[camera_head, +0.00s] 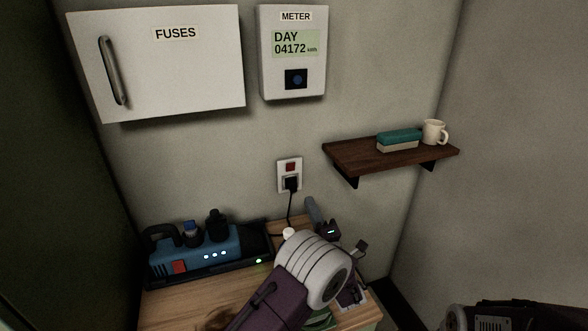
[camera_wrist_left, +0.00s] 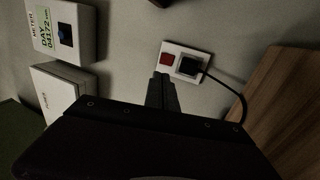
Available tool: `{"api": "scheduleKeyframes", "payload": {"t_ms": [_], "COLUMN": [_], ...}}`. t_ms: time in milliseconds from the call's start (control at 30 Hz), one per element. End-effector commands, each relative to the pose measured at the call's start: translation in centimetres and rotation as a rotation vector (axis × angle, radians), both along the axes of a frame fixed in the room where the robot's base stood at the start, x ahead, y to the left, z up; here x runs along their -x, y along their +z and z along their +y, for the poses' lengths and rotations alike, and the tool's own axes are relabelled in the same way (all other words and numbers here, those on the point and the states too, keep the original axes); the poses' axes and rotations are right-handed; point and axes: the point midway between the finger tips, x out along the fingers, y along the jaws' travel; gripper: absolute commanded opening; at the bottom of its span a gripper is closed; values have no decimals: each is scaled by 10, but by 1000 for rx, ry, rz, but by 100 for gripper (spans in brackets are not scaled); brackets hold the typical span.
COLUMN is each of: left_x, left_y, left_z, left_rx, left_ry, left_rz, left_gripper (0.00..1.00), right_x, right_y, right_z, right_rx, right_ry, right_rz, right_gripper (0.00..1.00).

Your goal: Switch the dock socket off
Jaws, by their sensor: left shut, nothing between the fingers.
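The dock socket (camera_head: 281,178) is a white wall plate with a red switch (camera_head: 290,167) above a black plug (camera_head: 291,184). A black cord runs down from the plug. In the left wrist view the red switch (camera_wrist_left: 167,59) and plug (camera_wrist_left: 189,66) sit side by side on the plate (camera_wrist_left: 178,49). My left gripper (camera_head: 312,205) is shut and empty, below and right of the socket in the head view. Its fingertips (camera_wrist_left: 162,78) point at the switch in the wrist view; a gap seems to remain. The dock (camera_head: 225,268) shows a lit green light.
A blue machine (camera_head: 206,249) with white lights stands on the dock on the wooden bench (camera_head: 195,303). The fuse box (camera_head: 170,75) and meter (camera_head: 293,80) hang above. A shelf (camera_head: 360,154) holds a mug (camera_head: 433,132) and a teal-topped block (camera_head: 399,140). Wall around the socket is clear.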

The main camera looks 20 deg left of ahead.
Motion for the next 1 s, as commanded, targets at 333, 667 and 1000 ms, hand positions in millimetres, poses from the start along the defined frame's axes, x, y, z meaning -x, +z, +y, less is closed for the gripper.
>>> {"api": "scheduleKeyframes", "payload": {"t_ms": [333, 667, 1000], "left_x": [-27, -83, -110], "left_y": [11, 32, 41], "left_z": [21, 58, 76], "left_rx": [3, 1, 2], "left_ry": [6, 4, 2], "left_rz": [-2, -2, 0], "left_gripper": [0, 0, 0], "right_x": [0, 0, 0], "right_y": [3, 9, 12], "right_z": [0, 0, 0], "right_rx": [0, 0, 0], "right_ry": [0, 0, 0], "right_rz": [0, 0, 0], "right_gripper": [36, 36, 36]}}
